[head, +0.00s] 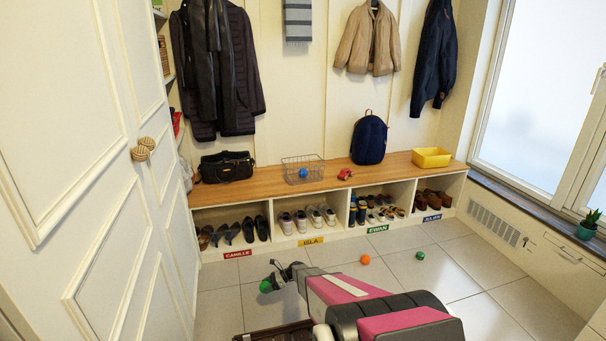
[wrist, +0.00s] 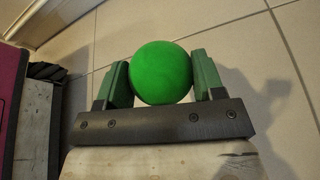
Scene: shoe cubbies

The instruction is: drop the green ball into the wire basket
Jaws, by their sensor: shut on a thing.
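My gripper (head: 269,283) is shut on a green ball (head: 265,287), low in front of the cubby bench. The ball also shows in the wrist view (wrist: 161,73), between the two green fingers, with floor tiles behind it. A wire basket (head: 303,170) stands on the bench top, left of its middle, with a blue ball (head: 303,173) inside. The gripper and held ball are in front of the basket, lower and to the left in the head view. A second green ball (head: 420,255) lies on the floor at right.
The wooden bench top (head: 270,187) also bears a black bag (head: 227,166), a small red object (head: 345,174), a blue backpack (head: 369,138) and a yellow bin (head: 432,158). Shoes fill the cubbies below. An orange ball (head: 365,260) lies on the floor. A white door (head: 100,170) stands at left.

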